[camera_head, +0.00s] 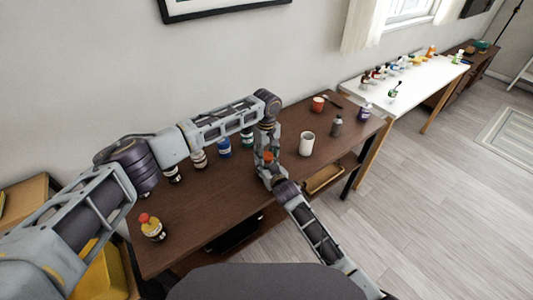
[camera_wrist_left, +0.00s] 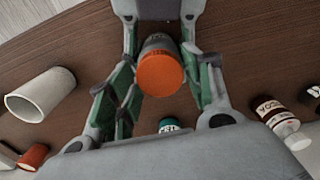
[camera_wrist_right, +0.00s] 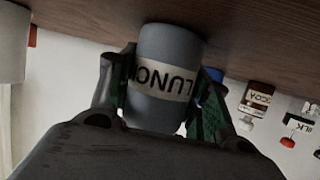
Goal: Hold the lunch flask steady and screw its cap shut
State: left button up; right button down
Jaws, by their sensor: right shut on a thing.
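The lunch flask (camera_wrist_right: 166,52) is a grey cylinder with a pale label reading "LUNCH" in the right wrist view. Its orange cap (camera_wrist_left: 160,74) sits on its top end in the left wrist view; I cannot tell how far it is screwed on. My right gripper (camera_head: 269,171) is shut on the flask's body, with a finger on each side. My left gripper (camera_head: 268,149) points down from above, its fingers apart on either side of the cap and apparently not closed on it. In the head view the cap (camera_head: 268,156) shows between the two grippers, and the flask's body is mostly hidden.
On the brown table (camera_head: 205,205), a white cup (camera_head: 306,143), an orange mug (camera_head: 318,103) and a grey bottle (camera_head: 336,126) stand right of the grippers. Several jars, one blue (camera_head: 224,147), stand to the left. A yellow bottle (camera_head: 152,229) is near the front-left corner.

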pick_arm(q)
jog(key=c, duration=0.6)
jog(key=m, duration=0.6)
jog(key=shift+m, duration=0.3)
jog(key=shift+c, duration=0.2)
jog(key=m, duration=0.6)
jog(key=shift+m, duration=0.4)
jog(key=m, duration=0.7)
jog(key=shift+w+a, duration=0.1)
jog(key=m, duration=0.7)
jog(key=o, duration=1.2)
notch_tip(320, 180, up, 12)
